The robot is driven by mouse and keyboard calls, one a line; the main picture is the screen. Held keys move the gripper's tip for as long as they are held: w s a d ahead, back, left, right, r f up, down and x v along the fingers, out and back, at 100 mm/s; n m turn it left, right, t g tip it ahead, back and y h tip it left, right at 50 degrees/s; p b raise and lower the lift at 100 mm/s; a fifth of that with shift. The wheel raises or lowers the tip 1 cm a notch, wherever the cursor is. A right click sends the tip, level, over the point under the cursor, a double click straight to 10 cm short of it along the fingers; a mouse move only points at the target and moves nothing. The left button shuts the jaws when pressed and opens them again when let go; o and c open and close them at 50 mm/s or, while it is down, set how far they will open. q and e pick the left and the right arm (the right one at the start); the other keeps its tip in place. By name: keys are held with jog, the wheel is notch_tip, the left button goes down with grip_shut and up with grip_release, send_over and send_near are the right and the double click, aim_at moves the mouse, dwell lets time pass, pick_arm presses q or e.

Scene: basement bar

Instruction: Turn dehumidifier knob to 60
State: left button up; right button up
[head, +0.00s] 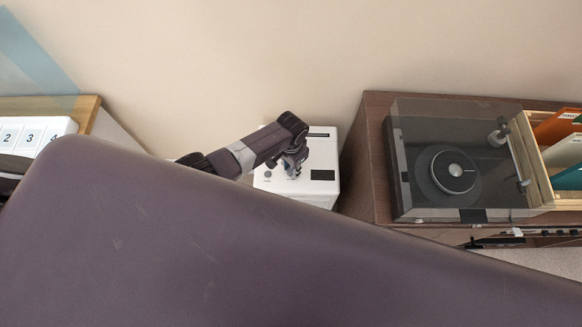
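The dehumidifier (322,195) is a white box standing by the wall in the middle of the head view. A dark display or label and a small grey round part (267,174) show on its top. My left gripper (293,171) is over the top of the dehumidifier and points down at it. It covers the middle of that top, so the knob and its marks cannot be made out. Whether its fingers are open, shut or touching the knob cannot be told. My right gripper is not in view.
A brown cabinet (372,150) stands close on the right, with a turntable (455,170) and a wooden crate of records (541,160) on it. At the left, a wooden-topped unit (88,108) holds a white numbered panel (40,130). A large dark purple surface fills the foreground.

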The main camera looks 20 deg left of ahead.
aim_at(291, 170)
pick_arm(q)
jog(key=o, duration=0.4)
jog(key=shift+r, duration=0.15)
notch_tip(291, 170, up, 12)
jog(key=shift+f, duration=0.1)
dwell(0.4)
dwell(0.4)
